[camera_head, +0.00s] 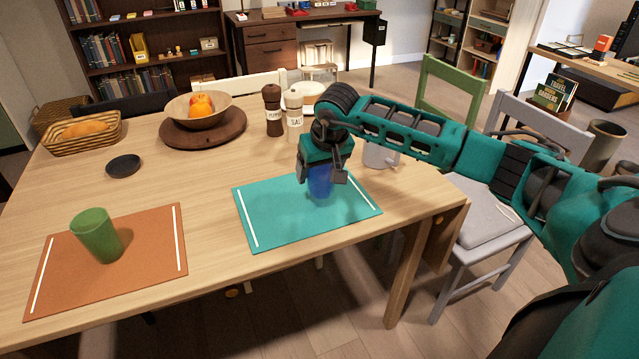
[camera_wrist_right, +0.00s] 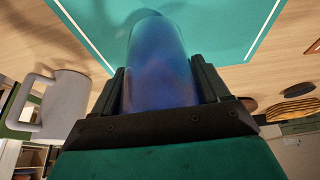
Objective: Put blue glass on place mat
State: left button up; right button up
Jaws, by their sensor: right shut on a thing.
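The blue glass (camera_head: 320,183) is between the fingers of my right gripper (camera_head: 322,176), which is shut on it, over the teal place mat (camera_head: 267,224). In the right wrist view the glass (camera_wrist_right: 160,65) fills the space between the two fingers, with the teal mat (camera_wrist_right: 228,25) behind it. I cannot tell whether the base of the glass touches the mat. An orange place mat (camera_head: 160,238) lies at the left with a green glass (camera_head: 97,235) standing on it. My left gripper is not in view.
A grey mug (camera_head: 380,155) stands just behind and right of my right gripper; it also shows in the right wrist view (camera_wrist_right: 62,103). Pepper mill (camera_head: 272,110), salt mill (camera_head: 294,115) and fruit bowl (camera_head: 200,108) stand farther back. The table (camera_head: 205,185) between the mats is clear.

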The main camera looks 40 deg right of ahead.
aim_at(319, 183)
notch_tip(319, 183, down, 4)
jog(key=shift+r, duration=0.15)
jog(key=shift+b, duration=0.3)
jog(key=o, duration=1.2)
jog(key=shift+f, duration=0.2)
jog(key=shift+r, duration=0.1)
